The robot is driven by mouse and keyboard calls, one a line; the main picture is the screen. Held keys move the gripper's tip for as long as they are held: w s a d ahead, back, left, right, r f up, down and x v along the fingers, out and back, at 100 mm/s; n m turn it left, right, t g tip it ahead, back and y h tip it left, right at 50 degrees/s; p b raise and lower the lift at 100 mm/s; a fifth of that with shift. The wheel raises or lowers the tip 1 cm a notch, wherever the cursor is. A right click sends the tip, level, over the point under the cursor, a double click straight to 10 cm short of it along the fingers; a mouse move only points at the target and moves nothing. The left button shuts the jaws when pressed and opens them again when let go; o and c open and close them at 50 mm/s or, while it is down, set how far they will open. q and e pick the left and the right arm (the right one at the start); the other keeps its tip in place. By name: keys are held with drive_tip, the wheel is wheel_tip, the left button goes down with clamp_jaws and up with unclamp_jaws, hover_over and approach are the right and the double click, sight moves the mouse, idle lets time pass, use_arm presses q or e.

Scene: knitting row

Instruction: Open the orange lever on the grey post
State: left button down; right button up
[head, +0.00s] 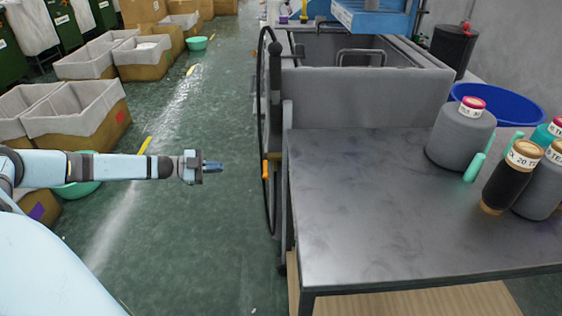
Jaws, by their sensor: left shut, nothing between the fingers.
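A small orange piece (265,170), which looks like the lever, shows edge-on at the left side of the metal table. It sits by a thin dark wheel rim (264,110). A dark grey upright post (275,75) with a rounded top stands just behind it; I cannot tell how the two are joined. My left gripper (214,167) is shut and empty. It points right toward the orange piece, at about the same picture height, with a clear gap between them. My right gripper is not in view.
The metal table (360,220) holds yarn cones, including a grey one (462,135), on its right side. A grey machine box (365,95) stands behind it. Lined cartons (88,105) and a green basin (78,188) are at left. The green floor (190,240) between is mostly clear.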

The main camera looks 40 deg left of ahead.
use_arm(q)
drive_tip(key=b, duration=0.5)
approach(266, 167)
drive_tip(key=x, duration=0.6)
drive_tip(key=shift+d+m+g, duration=0.3)
drive_tip(key=shift+d+m, duration=0.1)
drive_tip(key=shift+d, duration=0.15)
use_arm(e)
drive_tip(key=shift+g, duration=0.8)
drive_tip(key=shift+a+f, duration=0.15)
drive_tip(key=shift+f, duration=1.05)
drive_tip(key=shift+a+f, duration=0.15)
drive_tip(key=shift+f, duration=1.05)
use_arm(q)
drive_tip(key=shift+f+m, duration=0.55)
drive_tip(key=shift+m, duration=0.35)
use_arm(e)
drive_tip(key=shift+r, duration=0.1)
